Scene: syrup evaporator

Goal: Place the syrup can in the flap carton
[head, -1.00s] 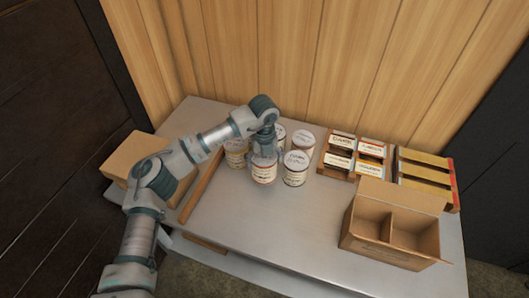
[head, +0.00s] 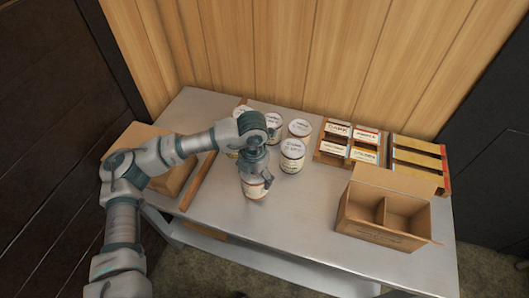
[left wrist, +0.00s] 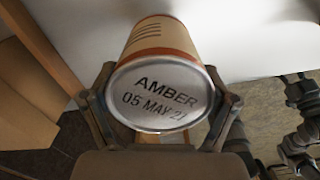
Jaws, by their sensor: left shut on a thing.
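In the left wrist view the can's lid (left wrist: 160,98) reads AMBER with a date, and a finger lies on each side. I cannot tell how far its base is above the table. The flap carton (head: 380,233), brown cardboard, stands open at the front right with its back flap raised. A divider splits it into two compartments, which look empty. My right gripper is not in view.
Several other cans (head: 292,156) stand right beside and behind the held can. A wooden box of labelled packs (head: 348,147) and a crate with yellow strips (head: 418,167) stand behind the carton. The table front (head: 290,215) between can and carton is clear.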

